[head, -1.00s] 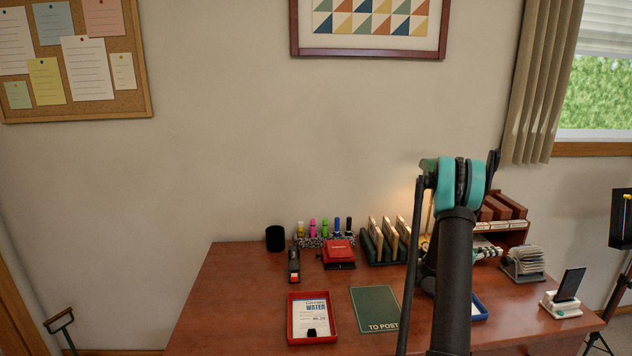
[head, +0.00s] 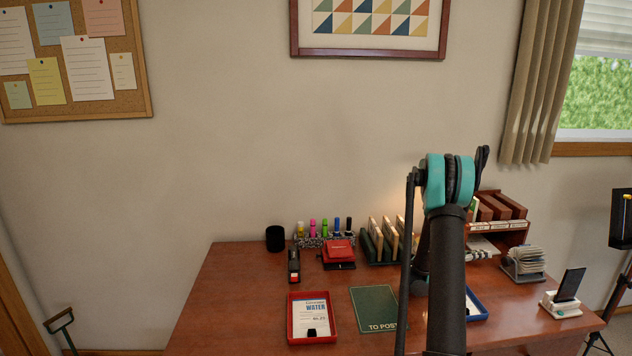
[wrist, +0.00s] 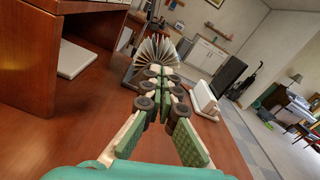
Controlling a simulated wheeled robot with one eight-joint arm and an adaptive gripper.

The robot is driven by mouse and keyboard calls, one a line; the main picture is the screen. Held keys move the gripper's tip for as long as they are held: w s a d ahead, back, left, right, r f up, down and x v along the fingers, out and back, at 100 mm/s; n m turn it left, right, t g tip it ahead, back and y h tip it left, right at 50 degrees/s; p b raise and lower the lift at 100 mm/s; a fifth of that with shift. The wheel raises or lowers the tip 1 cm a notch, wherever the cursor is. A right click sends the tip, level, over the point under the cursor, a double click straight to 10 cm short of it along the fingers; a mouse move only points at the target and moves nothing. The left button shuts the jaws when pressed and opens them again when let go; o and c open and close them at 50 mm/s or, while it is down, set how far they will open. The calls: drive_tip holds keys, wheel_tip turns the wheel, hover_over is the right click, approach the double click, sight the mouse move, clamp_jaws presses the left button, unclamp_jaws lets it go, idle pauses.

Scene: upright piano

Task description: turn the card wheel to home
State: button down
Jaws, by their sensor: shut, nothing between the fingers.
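The card wheel (head: 524,260) is a fan of pale cards on a dark stand at the right side of the desk. In the wrist view the card wheel (wrist: 155,52) stands straight ahead, its cards fanned upward, its lower part partly hidden by my fingertips. My gripper (wrist: 162,74) is shut and empty, pointing at the wheel. The fingertips overlap the wheel in the picture; the depth gap is hard to judge. In the head view my gripper is hidden behind my arm.
A phone on a white stand (head: 563,304) is right of the wheel, near the desk edge. A wooden organiser (head: 515,237) stands to its left. The red tray (head: 291,318), green mat (head: 372,305) and blue tray (head: 481,306) lie farther left. Desk before the wheel is clear.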

drive_tip(key=n, duration=0.2)
drive_tip(key=shift+s+a+n, duration=0.2)
drive_tip(key=shift+s+n, duration=0.1)
drive_tip(key=shift+d, duration=0.15)
drive_tip(key=shift+w+d, duration=0.15)
drive_tip(key=shift+d, duration=1.5)
drive_tip(key=shift+w+d, duration=0.1)
drive_tip(key=shift+d, duration=1.55)
drive_tip(key=shift+f, duration=0.15)
drive_tip(key=shift+w+f, duration=0.2)
drive_tip(key=shift+w, duration=0.35)
drive_tip(key=shift+w+f, duration=0.45)
drive_tip(key=shift+w, duration=0.05)
drive_tip(key=shift+a, duration=0.1)
